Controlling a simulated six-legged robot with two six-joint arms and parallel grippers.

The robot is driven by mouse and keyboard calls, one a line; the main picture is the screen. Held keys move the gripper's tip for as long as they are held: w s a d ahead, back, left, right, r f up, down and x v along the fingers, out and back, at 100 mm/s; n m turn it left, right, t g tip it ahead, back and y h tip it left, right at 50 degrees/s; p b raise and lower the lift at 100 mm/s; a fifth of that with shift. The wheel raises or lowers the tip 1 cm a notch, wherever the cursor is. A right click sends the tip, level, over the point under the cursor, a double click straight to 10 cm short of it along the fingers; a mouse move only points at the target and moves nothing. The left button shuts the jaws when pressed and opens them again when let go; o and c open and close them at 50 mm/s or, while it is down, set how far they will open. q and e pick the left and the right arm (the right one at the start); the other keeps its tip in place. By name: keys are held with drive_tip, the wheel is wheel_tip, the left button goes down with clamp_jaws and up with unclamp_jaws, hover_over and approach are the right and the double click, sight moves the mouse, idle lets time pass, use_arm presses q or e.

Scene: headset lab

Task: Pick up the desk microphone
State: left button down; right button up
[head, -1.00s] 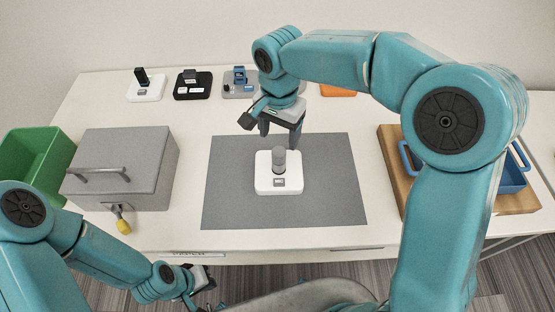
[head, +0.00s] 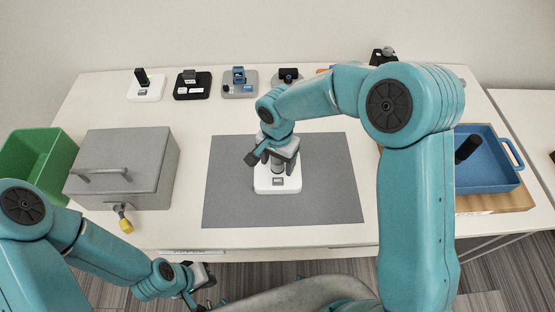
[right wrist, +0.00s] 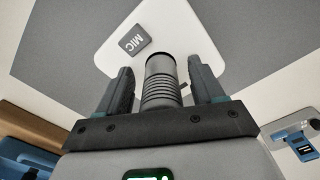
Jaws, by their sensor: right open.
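The desk microphone is a dark grey ribbed cylinder (right wrist: 161,82) standing up from a white base (head: 278,187) labelled MIC. It sits on the grey mat (head: 330,195) in the middle of the table. My right gripper (head: 278,163) is over it from above, and hides most of the cylinder in the head view. In the right wrist view the open fingers of my right gripper (right wrist: 162,88) stand on either side of the cylinder, with a gap showing at each side. My left gripper (head: 203,279) is low in front of the table's edge, and its jaws are too small to read.
A grey lidded box (head: 125,165) with a yellow-tagged padlock and a green bin (head: 35,160) stand at the left. Several small devices on stands, one on a grey base (head: 240,88), line the back. A blue tray (head: 487,165) on a wooden board is at the right.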

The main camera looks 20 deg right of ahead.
drive_tip(key=shift+w+f, duration=0.1)
drive_tip(key=shift+w, duration=0.05)
drive_tip(key=c, duration=0.8)
clamp_jaws()
drive_tip(key=shift+w+r, duration=0.1)
drive_tip(key=shift+r, duration=0.45)
wheel_tip(320, 180, up, 18)
wheel_tip(320, 180, down, 9)
drive_tip(key=shift+d+r+b, duration=0.1)
drive_tip(key=shift+b, duration=0.55)
drive_tip(key=shift+f, duration=0.4)
